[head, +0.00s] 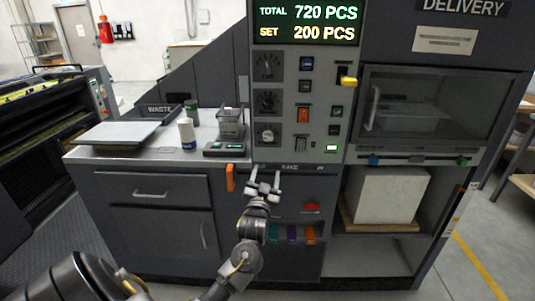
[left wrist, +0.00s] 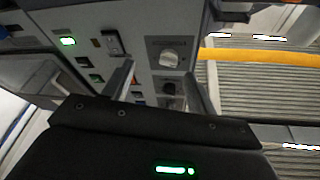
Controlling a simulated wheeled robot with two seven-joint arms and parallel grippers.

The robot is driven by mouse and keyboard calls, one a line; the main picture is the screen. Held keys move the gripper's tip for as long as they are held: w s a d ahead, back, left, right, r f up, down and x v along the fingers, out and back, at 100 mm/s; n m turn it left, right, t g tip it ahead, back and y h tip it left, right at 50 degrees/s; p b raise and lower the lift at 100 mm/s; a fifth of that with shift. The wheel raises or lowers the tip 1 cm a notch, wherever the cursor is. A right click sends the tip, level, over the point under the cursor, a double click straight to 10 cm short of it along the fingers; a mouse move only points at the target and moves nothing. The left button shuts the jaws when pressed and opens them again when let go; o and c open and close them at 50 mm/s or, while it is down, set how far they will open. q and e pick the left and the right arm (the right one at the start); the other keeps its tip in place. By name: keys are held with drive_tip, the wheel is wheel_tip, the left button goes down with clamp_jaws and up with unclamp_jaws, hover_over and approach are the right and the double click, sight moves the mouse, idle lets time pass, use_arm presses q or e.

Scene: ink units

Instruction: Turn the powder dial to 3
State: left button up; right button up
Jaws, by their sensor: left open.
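Three dials stand in a column on the left side of the grey control panel in the head view: a top dark dial (head: 267,67), a middle dark dial (head: 266,102) and a bottom dial with a pale knob (head: 267,135). Their labels are too small to read, so I cannot tell which is the powder dial. My left gripper (head: 265,183) is open and empty, below the dial column and apart from it. In the left wrist view the pale knob (left wrist: 168,58) and a dark dial (left wrist: 168,88) show between and beyond the fingers (left wrist: 164,84). My right gripper is out of view.
Switches (head: 303,114) and a yellow lever (head: 347,81) sit right of the dials. A display (head: 306,23) reads TOTAL 720, SET 200. The counter (head: 95,154) at left holds a white bottle (head: 187,134) and a scale (head: 226,149). An orange handle (head: 230,177) is left of my gripper.

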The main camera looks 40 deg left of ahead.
sight(268, 138)
use_arm(q)
drive_tip(key=shift+n+y, duration=0.4)
drive_tip(key=shift+y, duration=0.2)
drive_tip(key=w+a+r, duration=0.2)
drive_tip(key=w+a+r+p, duration=0.1)
drive_tip(key=w+a+r, duration=0.1)
drive_tip(key=w+r, duration=0.1)
drive_tip(key=w+a+r, duration=0.1)
drive_tip(key=w+r, duration=0.1)
drive_tip(key=shift+w+a+r+p, duration=0.2)
drive_tip(key=shift+w+a+p, duration=0.1)
drive_tip(key=shift+w+a, duration=0.1)
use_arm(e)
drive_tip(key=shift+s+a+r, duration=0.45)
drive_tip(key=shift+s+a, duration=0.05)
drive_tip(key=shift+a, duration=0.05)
